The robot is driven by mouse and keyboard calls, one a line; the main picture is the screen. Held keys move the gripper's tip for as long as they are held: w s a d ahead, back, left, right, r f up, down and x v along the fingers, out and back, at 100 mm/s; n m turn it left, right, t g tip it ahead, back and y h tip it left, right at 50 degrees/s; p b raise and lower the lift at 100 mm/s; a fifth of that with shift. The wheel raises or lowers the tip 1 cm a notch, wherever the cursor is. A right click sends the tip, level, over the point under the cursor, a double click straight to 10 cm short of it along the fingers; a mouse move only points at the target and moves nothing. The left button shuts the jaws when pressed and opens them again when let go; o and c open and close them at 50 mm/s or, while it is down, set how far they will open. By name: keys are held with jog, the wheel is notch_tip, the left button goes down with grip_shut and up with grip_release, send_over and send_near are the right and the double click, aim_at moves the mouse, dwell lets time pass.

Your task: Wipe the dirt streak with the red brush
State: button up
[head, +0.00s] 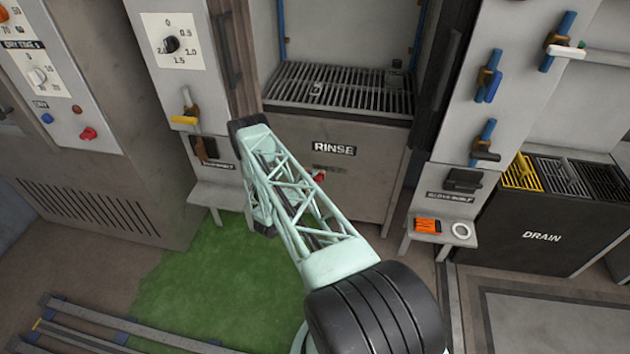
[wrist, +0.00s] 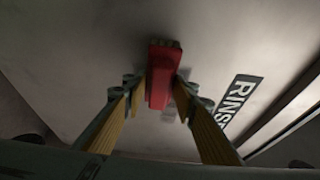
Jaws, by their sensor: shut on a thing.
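The red brush (wrist: 160,82) is between the yellow-lined fingers of my gripper (wrist: 160,103) in the wrist view. Its bristle end points away from me, toward the grey panel. In the head view, a bit of the red brush (head: 320,178) shows beside my arm, in front of the panel under the RINSE label. My arm hides the gripper there. A small dark smudge (head: 327,168) under the RINSE label may be the dirt streak; it is too small to be sure. I cannot tell whether the bristles touch the panel.
The RINSE cabinet (head: 290,135) carries a grating (head: 345,92) with small items on it. A small shelf (head: 215,194) is at its left, and another shelf (head: 446,235) with an orange item and a white ring at its right. The DRAIN bin (head: 530,225) stands far right.

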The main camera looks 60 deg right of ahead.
aim_at(319, 174)
jog(key=shift+w+a, duration=0.3)
jog(key=shift+w, duration=0.3)
jog(key=shift+r, duration=0.1)
jog(key=shift+d+r+p, duration=0.15)
jog(key=shift+r+p, duration=0.25)
jog(key=shift+r, duration=0.5)
jog(key=shift+o, duration=0.2)
jog(key=shift+s+d+p, duration=0.25)
jog(key=shift+s+d, duration=0.05)
jog(key=shift+s, duration=0.55)
jog(key=shift+s+d+p, duration=0.2)
jog(key=shift+s+d, duration=0.1)
jog(key=shift+s, duration=0.55)
jog(key=shift+c, duration=0.2)
jog(key=shift+s, duration=0.1)
jog(key=shift+s+d+p, duration=0.2)
jog(key=shift+s+d, duration=0.2)
jog(key=shift+s, duration=0.3)
jog(key=shift+s+d+p, duration=0.15)
jog(key=shift+s+d, duration=0.2)
jog(key=shift+s, duration=0.3)
